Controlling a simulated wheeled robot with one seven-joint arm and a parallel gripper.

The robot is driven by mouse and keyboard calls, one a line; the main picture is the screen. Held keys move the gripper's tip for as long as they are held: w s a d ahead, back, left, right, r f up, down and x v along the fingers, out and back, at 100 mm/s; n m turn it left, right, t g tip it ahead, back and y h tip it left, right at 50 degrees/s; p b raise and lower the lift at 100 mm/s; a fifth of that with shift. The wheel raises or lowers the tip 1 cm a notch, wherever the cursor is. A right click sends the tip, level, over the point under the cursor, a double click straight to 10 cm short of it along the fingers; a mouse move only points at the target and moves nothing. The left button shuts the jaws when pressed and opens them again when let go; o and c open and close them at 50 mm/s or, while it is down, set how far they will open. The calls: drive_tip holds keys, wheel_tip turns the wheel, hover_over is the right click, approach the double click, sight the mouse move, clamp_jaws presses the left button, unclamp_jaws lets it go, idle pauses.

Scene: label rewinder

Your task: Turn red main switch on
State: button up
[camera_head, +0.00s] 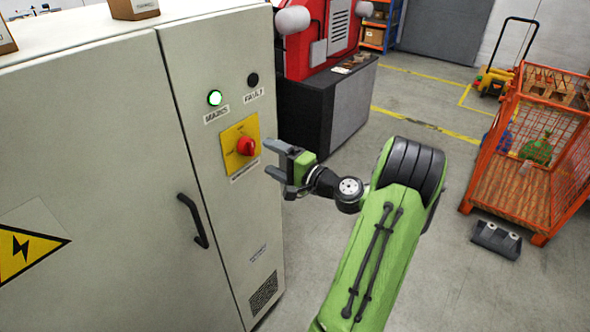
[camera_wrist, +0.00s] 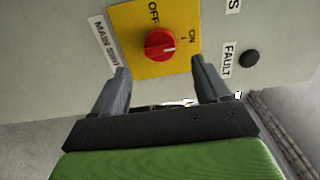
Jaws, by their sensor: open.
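The red main switch (camera_head: 246,146) is a round knob on a yellow plate (camera_head: 231,160) on the cabinet's narrow panel.
A black door handle (camera_head: 194,220) juts out at lower left of the switch. A red machine (camera_head: 312,40) stands behind; an orange cage (camera_head: 520,150) stands right. Floor between is open.

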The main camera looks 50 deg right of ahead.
drive_tip(key=s, duration=0.9)
drive_tip(key=shift+d, duration=0.1)
drive_tip(key=w+a+f+n+g+y, duration=0.25)
drive_tip(key=a+n+g, duration=0.3)
drive_tip(key=a, duration=0.65)
drive_tip(key=w+a+f+n+g+y, duration=0.1)
drive_tip(key=w+a+n+g, duration=0.35)
drive_tip(key=a, duration=0.75)
drive_tip(key=s+a+r+n+g+h, duration=0.1)
drive_tip(key=s+a+r+n+h, duration=0.1)
drive_tip(key=s, duration=0.6)
drive_tip(key=s+a+r+n+g+h, duration=0.1)
drive_tip(key=s+a+r+n+h, duration=0.1)
drive_tip(key=s, duration=0.7)
drive_tip(key=a+r+n, duration=0.1)
drive_tip(key=a+n, duration=0.1)
drive_tip(key=n, duration=0.1)
drive_tip(key=shift+a+n, duration=0.4)
